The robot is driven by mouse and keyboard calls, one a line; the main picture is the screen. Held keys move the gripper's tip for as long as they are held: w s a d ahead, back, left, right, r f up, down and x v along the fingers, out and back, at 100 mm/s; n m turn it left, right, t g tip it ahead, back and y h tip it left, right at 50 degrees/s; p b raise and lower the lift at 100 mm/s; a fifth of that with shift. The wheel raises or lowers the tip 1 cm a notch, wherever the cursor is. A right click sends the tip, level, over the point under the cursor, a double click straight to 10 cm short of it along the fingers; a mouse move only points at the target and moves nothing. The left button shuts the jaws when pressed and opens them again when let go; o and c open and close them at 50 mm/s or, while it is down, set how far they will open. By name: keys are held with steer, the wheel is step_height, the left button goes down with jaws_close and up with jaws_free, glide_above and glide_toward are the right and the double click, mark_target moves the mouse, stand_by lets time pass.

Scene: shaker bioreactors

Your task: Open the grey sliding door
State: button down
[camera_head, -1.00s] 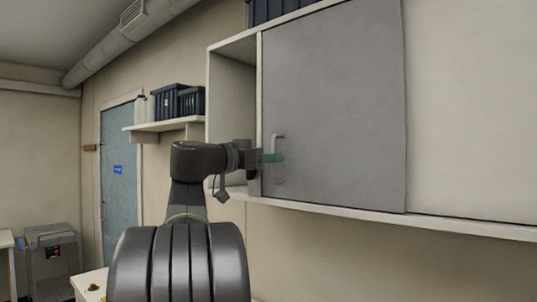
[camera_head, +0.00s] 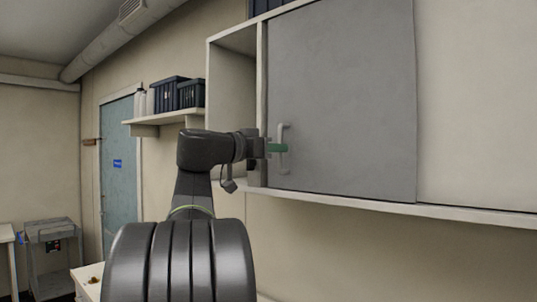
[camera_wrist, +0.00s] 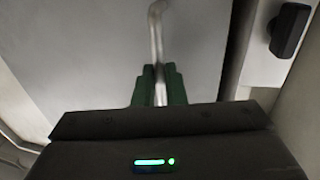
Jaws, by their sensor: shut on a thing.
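The grey sliding door (camera_head: 345,110) is a flat panel on the front of a white wall cabinet, with a light vertical bar handle (camera_head: 283,165) near its left edge. Left of the door the cabinet is open. My gripper (camera_head: 279,148) reaches in from the left at handle height, its green fingers closed around the handle. In the wrist view the green fingers (camera_wrist: 160,84) clasp the lower part of the handle (camera_wrist: 156,30), which stands out in front of the grey door (camera_wrist: 90,45).
The white cabinet frame (camera_head: 236,39) borders the opening beside my gripper. A shelf (camera_head: 165,118) with dark crates (camera_head: 170,93) and pale bottles is on the wall to the left. A dark block (camera_wrist: 289,30) shows at right in the wrist view. A grey cart (camera_head: 50,245) stands at lower left.

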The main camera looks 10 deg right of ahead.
steer(key=b, duration=0.8)
glide_toward(395, 148)
steer(key=x, duration=0.4)
steer(key=shift+w+d, duration=0.15)
steer(key=shift+d, duration=0.2)
steer(key=shift+r, duration=0.1)
steer(key=c, duration=1.5)
jaws_free()
steer(key=b+v, duration=0.3)
steer(key=v, duration=1)
steer(key=shift+a, duration=0.35)
steer(key=shift+d, duration=0.15)
steer(key=shift+p+x, duration=1.5)
steer(key=shift+x, duration=5.25)
